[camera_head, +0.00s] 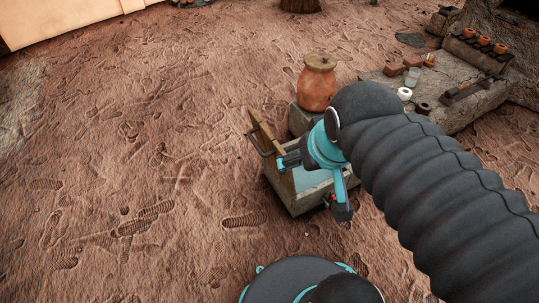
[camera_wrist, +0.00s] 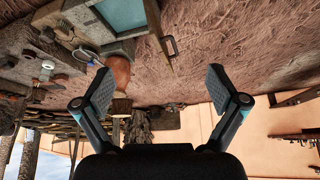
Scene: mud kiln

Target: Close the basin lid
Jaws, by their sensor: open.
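The basin (camera_head: 308,204) is a grey stone box on the mud floor, with pale blue water inside. Its wooden lid (camera_head: 264,131) stands raised on the left side, tilted up, so the basin is open. A dark metal handle (camera_head: 255,146) sticks out from the lid's outer face. My gripper (camera_head: 315,187) is over the basin, to the right of the lid, and hides part of both. In the wrist view, which is upside down, my gripper (camera_wrist: 157,96) has its fingers spread wide with nothing between them. The basin (camera_wrist: 75,16) and handle (camera_wrist: 169,46) show beyond them.
A lidded clay jar (camera_head: 317,86) stands on a block just behind the basin. A low stone slab (camera_head: 455,112) with cups, bricks and pots lies at the back right. The footprint-marked floor left of the basin is clear.

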